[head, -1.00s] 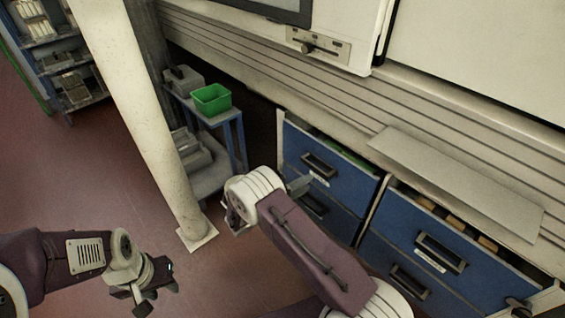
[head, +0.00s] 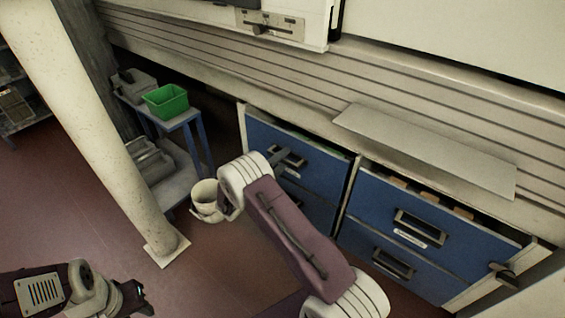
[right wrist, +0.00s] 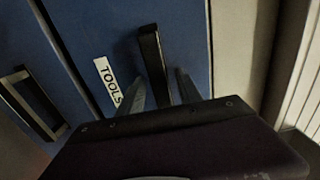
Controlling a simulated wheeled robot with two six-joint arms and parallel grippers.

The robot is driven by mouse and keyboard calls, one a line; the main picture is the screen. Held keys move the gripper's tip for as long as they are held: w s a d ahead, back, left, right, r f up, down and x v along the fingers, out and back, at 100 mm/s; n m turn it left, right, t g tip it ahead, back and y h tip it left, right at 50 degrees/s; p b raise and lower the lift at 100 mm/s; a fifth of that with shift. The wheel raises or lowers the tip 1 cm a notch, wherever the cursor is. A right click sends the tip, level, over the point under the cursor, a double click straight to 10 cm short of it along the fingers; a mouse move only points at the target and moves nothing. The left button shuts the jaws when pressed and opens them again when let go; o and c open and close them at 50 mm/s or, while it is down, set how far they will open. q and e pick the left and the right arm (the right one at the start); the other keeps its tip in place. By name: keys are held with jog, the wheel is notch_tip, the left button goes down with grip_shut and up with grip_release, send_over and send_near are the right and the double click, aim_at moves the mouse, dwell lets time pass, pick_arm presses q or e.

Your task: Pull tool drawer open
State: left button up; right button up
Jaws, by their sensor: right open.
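The tool drawer (head: 325,168) is the blue upper drawer of the left cabinet. In the right wrist view its blue front (right wrist: 100,30) bears a white "TOOLS" label (right wrist: 107,82) beside a black bar handle (right wrist: 150,55). A narrow dark strip shows behind its top edge in the head view. My right gripper (head: 284,160) is at this handle. Its open fingers (right wrist: 160,88) show on either side of the handle's near end; whether they touch it I cannot tell. My left gripper (head: 138,298) is low at the left, away from the drawers, its jaw opening unclear.
A second blue drawer (head: 435,222) is to the right, with lower drawers beneath. A grey sloping panel (head: 425,150) juts out above them. A blue-legged cart with a green bin (head: 166,101) and a pale column (head: 85,120) stand left.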

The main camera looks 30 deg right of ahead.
grip_shut()
dwell(1.4)
